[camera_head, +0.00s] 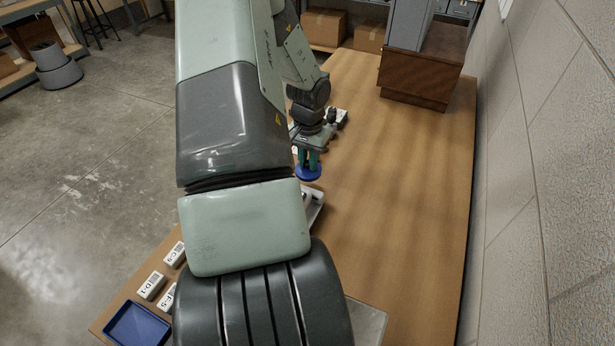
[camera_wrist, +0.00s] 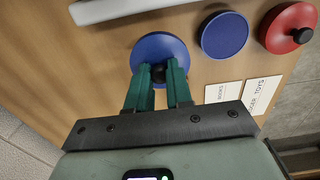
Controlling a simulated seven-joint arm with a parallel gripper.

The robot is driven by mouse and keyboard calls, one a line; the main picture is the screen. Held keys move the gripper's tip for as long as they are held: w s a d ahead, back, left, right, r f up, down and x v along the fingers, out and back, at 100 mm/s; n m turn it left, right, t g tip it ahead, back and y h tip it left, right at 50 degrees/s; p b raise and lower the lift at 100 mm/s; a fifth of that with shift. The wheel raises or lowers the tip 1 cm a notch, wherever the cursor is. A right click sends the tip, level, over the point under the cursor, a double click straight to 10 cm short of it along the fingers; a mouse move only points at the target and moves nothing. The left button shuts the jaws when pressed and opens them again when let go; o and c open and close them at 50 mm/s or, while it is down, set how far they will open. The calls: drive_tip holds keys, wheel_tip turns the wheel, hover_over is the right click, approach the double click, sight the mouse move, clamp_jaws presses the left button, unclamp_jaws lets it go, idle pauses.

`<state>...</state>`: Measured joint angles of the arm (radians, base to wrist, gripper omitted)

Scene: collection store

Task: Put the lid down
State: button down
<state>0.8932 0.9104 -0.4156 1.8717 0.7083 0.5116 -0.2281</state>
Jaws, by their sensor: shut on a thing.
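The blue lid (camera_wrist: 148,48) is a round disc with a black knob, seen close in the wrist view. My gripper (camera_wrist: 159,73) is shut on the knob, one green finger on each side. In the head view my gripper (camera_head: 308,159) points down with the blue lid (camera_head: 308,174) under it, over the wooden table. I cannot tell whether the lid touches the table. Beside it in the wrist view is a flat blue round thing (camera_wrist: 224,35) without a knob. My arm hides much of the table's left side in the head view.
A red round lid (camera_wrist: 287,24) with a black knob and two white printed cards (camera_wrist: 222,92) lie near. A blue tray (camera_head: 137,326) and labelled white blocks (camera_head: 152,286) are at the front left. A wooden box (camera_head: 420,76) stands at the back. The table's right half (camera_head: 400,190) is clear beside the wall.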

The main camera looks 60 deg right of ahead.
sight(308, 170)
drive_tip(key=shift+f, duration=3)
drive_tip(key=shift+f, duration=0.1)
drive_tip(key=c, duration=1)
unclamp_jaws()
wheel_tip(308, 170, up, 12)
drive_tip(key=shift+r, duration=0.1)
